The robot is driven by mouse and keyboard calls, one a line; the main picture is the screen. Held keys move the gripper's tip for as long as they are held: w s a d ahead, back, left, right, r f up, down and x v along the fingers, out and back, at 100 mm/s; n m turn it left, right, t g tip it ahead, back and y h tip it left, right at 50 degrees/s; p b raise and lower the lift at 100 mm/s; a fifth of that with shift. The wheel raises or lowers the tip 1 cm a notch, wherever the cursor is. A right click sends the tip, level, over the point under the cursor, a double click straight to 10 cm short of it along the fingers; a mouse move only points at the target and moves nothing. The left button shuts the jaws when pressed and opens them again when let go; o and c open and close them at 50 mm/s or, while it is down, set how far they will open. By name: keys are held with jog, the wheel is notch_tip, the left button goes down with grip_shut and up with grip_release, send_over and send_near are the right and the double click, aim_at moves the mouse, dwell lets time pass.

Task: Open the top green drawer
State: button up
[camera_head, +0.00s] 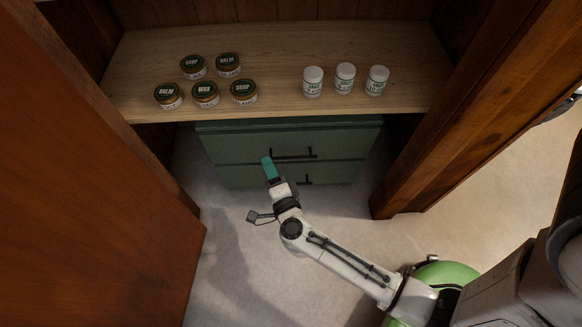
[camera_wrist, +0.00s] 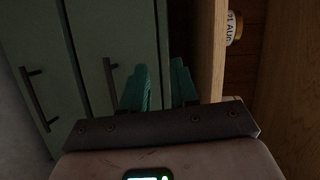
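A green cabinet with two drawers stands under a wooden shelf. The top green drawer (camera_head: 235,147) looks shut, with a dark bar handle (camera_head: 293,153) on its front. The lower drawer (camera_head: 240,175) also looks shut, and its handle (camera_head: 306,180) is partly behind my arm. In the wrist view the top drawer's handle (camera_wrist: 110,85) is left of my fingers. My gripper (camera_head: 267,162) has teal fingers and is in front of the drawers, just left of the top handle. In the wrist view the gripper (camera_wrist: 160,72) is open, with an empty gap between its fingers.
The wooden shelf (camera_head: 270,50) above holds several brown tins (camera_head: 205,94) and three white jars (camera_head: 345,78). A wooden door panel (camera_head: 90,190) is at the left and a wooden post (camera_head: 440,120) at the right. Carpet (camera_head: 240,260) lies clear before the cabinet.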

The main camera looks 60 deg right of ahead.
aim_at(291, 158)
jog(key=s+d+f+m+g+h+b, duration=0.25)
jog(key=s+f+m+g, duration=0.25)
jog(key=f, duration=0.4)
jog(key=shift+h, duration=0.35)
jog(key=b+x, duration=0.1)
jog(key=x, duration=0.2)
jog(key=b+x, duration=0.1)
jog(key=x, duration=0.3)
jog(key=b+x, duration=0.1)
jog(key=x, duration=0.3)
jog(key=shift+s+d+r, duration=0.25)
jog(key=shift+d+r, duration=0.05)
jog(key=shift+c, duration=0.4)
grip_shut()
